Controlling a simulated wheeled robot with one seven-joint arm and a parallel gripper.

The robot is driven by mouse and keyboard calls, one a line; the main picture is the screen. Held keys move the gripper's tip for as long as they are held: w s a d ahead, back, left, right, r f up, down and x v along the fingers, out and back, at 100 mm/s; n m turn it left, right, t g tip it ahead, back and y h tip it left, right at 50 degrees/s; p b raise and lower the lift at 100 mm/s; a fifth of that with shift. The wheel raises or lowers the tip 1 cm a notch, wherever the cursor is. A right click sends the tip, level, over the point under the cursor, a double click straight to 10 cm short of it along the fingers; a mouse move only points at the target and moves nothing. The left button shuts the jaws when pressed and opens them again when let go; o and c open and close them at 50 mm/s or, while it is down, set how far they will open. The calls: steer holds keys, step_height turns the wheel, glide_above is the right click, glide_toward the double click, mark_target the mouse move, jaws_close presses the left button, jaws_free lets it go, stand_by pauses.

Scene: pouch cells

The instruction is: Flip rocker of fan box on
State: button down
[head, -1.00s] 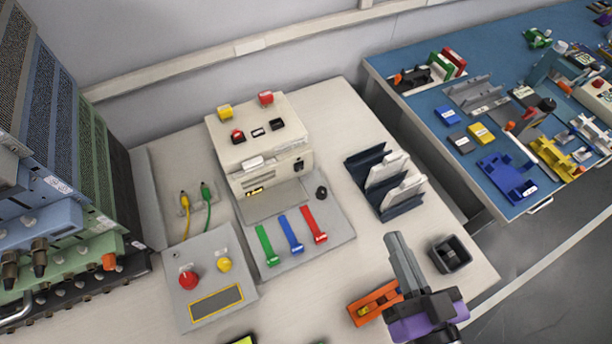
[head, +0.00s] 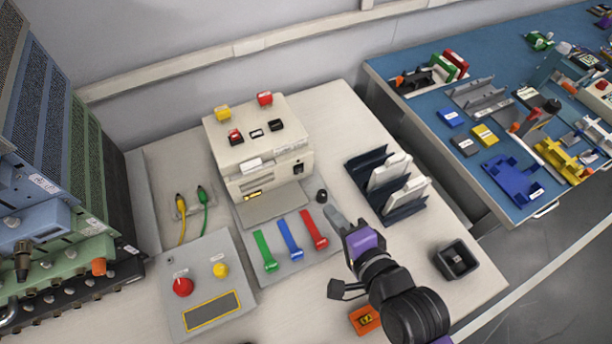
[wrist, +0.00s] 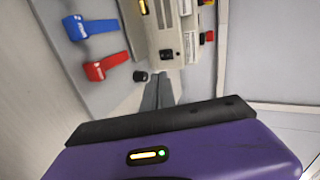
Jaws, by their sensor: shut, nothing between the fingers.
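A beige box (head: 262,165) stands at the back of the table, and I take it to be the fan box, though I cannot read its labels. A dark rocker-like switch (head: 298,168) is on the right of its front face; which way it is tipped is too small to tell. The box also shows in the wrist view (wrist: 187,75), with the dark switch (wrist: 166,54) just beyond the fingertips. My gripper (head: 334,214) is shut and empty, in front and right of the box, near a black knob (head: 321,195).
A dark rack (head: 405,208) with white pouches is to the right. A black cup (head: 455,260) and an orange block (head: 364,319) are nearer. A button panel (head: 208,288) is at left.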

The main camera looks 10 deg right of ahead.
steer(key=shift+f+m, duration=0.1)
steer(key=shift+m, duration=0.2)
glide_toward(300, 170)
steer(key=f, duration=0.1)
steer(key=w+f, duration=0.1)
steer(key=shift+a+f, duration=0.15)
steer(key=shift+f, duration=0.2)
steer(key=w, duration=0.1)
steer(key=w+a+p, duration=0.1)
steer(key=w, duration=0.1)
steer(key=shift+w, duration=0.2)
steer(key=shift+w+a, duration=0.15)
steer(key=shift+w, duration=0.4)
steer(key=shift+r, duration=0.1)
